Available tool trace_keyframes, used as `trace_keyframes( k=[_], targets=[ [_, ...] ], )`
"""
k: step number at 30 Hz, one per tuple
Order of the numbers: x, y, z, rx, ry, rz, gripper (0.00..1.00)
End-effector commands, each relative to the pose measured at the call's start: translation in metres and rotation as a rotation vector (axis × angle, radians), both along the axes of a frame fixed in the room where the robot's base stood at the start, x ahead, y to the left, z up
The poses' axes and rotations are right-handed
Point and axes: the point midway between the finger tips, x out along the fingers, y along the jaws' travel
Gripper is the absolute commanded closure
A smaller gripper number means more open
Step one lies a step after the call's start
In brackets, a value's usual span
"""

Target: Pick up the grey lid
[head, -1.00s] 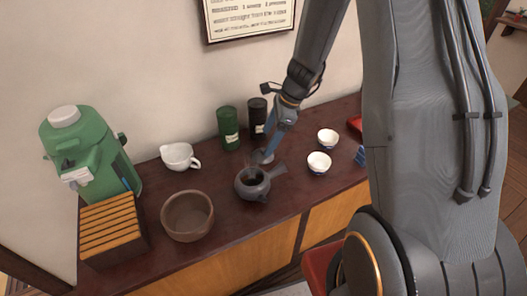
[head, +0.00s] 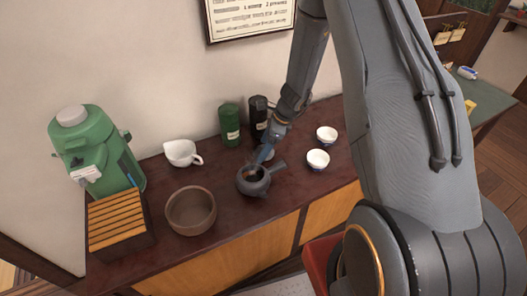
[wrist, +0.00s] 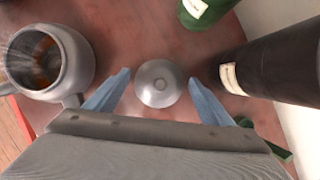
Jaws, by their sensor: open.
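The grey lid (wrist: 159,83) is a small round disc with a knob on top. It lies on the dark red counter in the wrist view, between and just ahead of the fingertips of my gripper (wrist: 158,78). My gripper is open, with one blue finger on each side of the lid and nothing held. In the head view my gripper (head: 262,155) is low behind the grey teapot (head: 253,183), and the lid is hidden there. The teapot is open, with brown contents visible, and it also shows at the left of the wrist view (wrist: 75,62).
A black canister (wrist: 270,65) stands close to the right of my gripper in the wrist view, beside a green canister (head: 230,124). White cups (head: 318,159) stand to the right. A white pitcher (head: 181,153), brown bowl (head: 191,226), slatted box (head: 118,245) and green dispenser (head: 104,165) stand left.

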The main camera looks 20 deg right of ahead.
Motion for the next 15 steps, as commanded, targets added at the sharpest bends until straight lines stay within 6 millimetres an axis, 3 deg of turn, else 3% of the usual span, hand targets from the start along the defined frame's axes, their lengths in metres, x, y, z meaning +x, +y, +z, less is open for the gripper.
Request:
trace_keyframes(
  k=[8, 15],
  targets=[
    [0.0004, 0.0011, -0.0033, 0.0, 0.0, 0.0, 0.24],
    [0.0003, 0.0011, -0.0031, 0.0, 0.0, 0.0, 0.58]
  ],
)
